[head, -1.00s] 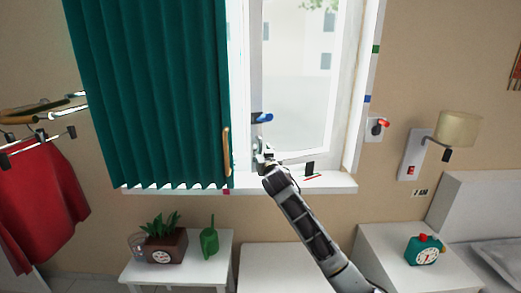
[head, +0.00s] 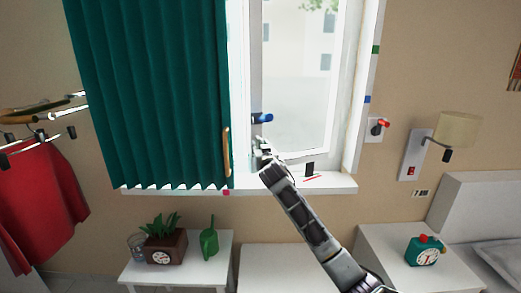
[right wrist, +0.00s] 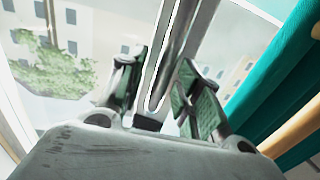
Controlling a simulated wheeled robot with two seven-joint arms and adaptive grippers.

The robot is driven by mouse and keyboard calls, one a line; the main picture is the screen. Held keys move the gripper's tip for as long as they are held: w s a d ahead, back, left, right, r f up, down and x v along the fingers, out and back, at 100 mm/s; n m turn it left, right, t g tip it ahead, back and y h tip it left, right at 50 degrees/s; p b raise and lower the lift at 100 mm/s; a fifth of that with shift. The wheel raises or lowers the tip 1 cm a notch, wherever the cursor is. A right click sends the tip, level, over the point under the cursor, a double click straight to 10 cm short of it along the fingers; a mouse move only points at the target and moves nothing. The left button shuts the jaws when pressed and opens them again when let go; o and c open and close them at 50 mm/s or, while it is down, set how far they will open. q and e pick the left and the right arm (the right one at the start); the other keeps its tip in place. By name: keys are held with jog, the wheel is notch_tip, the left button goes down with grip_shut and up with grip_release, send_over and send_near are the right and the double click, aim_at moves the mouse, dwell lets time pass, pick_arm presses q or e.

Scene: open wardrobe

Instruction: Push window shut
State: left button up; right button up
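The window (head: 300,85) has a white frame and a pale view outside. Its sash edge (head: 256,60) shows as a grey upright strip with a blue handle (head: 262,118) low on it. How far it stands ajar is hard to tell. My right gripper (head: 262,146) is just below the handle, above the sill. In the right wrist view its two green-padded fingers (right wrist: 163,72) are apart with nothing held. A grey frame bar (right wrist: 172,45) rises beyond them, between the fingertips; contact cannot be told. My left gripper is not in view.
A green curtain (head: 150,90) hangs left of the gripper, with a wooden handle (head: 226,150) at its edge. The white sill (head: 325,184) carries a small black object (head: 310,169). A plant box (head: 165,247) stands on a white table below.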

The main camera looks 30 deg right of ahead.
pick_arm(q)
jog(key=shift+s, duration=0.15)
pick_arm(e)
grip_shut()
jog(key=shift+w, duration=0.15)
